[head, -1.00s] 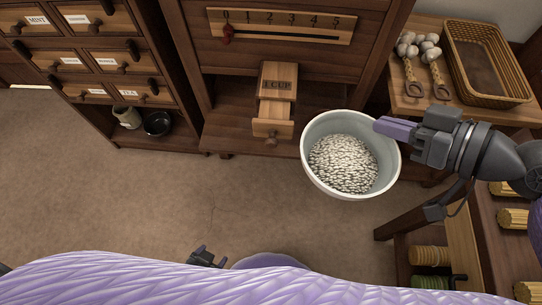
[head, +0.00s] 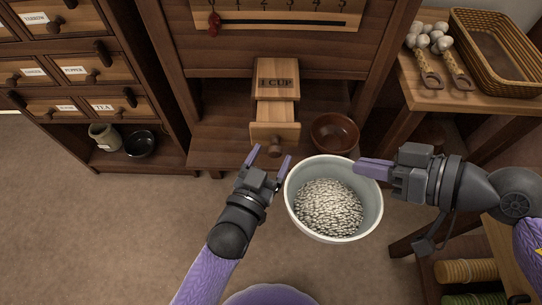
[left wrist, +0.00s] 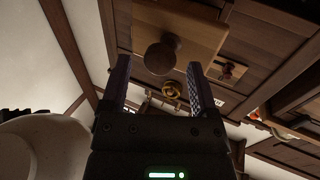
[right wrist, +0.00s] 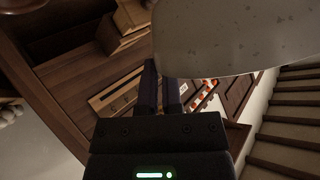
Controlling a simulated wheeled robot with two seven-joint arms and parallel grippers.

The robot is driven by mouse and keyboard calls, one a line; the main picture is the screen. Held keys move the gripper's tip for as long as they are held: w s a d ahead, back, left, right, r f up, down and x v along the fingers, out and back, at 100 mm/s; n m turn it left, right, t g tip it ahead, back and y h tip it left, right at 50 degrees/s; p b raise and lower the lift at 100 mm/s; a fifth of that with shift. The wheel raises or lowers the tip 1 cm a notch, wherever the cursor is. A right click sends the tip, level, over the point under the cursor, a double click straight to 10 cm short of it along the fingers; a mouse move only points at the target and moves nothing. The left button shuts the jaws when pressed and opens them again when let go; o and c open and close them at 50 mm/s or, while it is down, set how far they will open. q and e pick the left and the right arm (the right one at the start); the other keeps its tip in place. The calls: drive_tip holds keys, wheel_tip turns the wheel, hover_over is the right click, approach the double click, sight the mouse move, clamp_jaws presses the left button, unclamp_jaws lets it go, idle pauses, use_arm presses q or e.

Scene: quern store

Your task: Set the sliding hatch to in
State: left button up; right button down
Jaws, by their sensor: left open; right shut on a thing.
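The sliding hatch (head: 274,131) is a small wooden drawer-like slide with a round dark knob (head: 275,147). It sticks out from under a block marked "1 CUP" (head: 277,80) at the cabinet front. My left gripper (head: 268,160) is open and empty just in front of the knob. In the left wrist view the knob (left wrist: 162,55) shows between the open fingers, with no clear contact. My right gripper (head: 360,168) is shut on the rim of a pale bowl (head: 293,200) of whitish grains. The bowl also fills the top of the right wrist view (right wrist: 225,35).
A brown bowl (head: 335,133) stands on the ledge right of the hatch. A slider scale (head: 280,20) is above. A side table (head: 424,97) holds a basket (head: 492,50) and two garlic bunches. Labelled drawers (head: 70,72) stand left. The floor at lower left is clear.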

use_arm(q)
drive_tip(key=shift+w+d, duration=0.15)
drive_tip(key=shift+w, duration=0.25)
clamp_jaws()
idle(1.2)
